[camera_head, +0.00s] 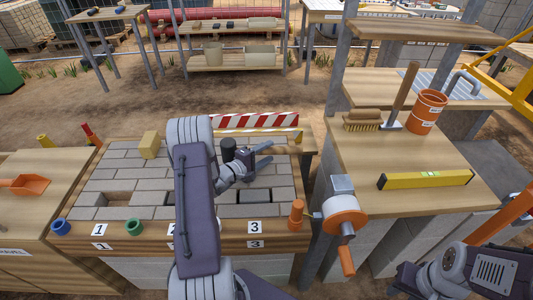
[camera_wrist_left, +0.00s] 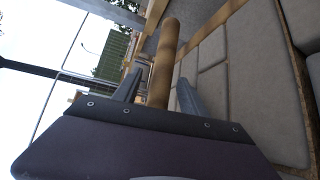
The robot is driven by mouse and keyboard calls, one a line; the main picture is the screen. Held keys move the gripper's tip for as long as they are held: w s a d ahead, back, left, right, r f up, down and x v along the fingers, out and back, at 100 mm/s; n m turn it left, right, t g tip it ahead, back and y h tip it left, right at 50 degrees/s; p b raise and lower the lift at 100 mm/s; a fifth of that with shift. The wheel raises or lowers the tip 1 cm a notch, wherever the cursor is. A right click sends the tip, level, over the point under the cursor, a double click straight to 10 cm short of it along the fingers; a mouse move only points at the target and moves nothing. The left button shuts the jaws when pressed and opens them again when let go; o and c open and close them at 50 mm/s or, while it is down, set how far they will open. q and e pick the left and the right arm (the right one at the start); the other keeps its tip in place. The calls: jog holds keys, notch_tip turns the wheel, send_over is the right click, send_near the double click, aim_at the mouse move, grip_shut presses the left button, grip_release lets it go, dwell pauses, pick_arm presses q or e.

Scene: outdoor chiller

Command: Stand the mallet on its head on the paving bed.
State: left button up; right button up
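The mallet lies on the grey paving bed (camera_head: 120,183). Its dark head (camera_head: 228,150) is at the left and its wooden handle (camera_head: 290,149) points right. My left gripper (camera_head: 266,155) is at the handle, with its two fingers spread. In the left wrist view the handle (camera_wrist_left: 166,45) runs between the two open fingers (camera_wrist_left: 158,92), with a gap visible beside it. The mallet head is hidden in the wrist view. Part of my right arm and gripper (camera_head: 425,278) shows at the lower right; its fingers are not clear.
A tan block (camera_head: 149,145) stands on the bed's back left. A red-and-white striped barrier (camera_head: 255,120) is behind it. An orange crank device (camera_head: 344,217) is right of the bed. The right bench holds a yellow level (camera_head: 425,179), a brush (camera_head: 362,121) and an orange bucket (camera_head: 427,112).

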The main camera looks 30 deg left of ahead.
pick_arm(q)
jog(key=shift+s+a+r, duration=0.15)
jog(key=shift+s, duration=0.05)
jog(key=p+v, duration=0.1)
jog(key=v, duration=0.9)
jog(key=shift+s, duration=0.15)
jog(key=shift+s+a, duration=0.1)
jog(key=shift+s, duration=0.55)
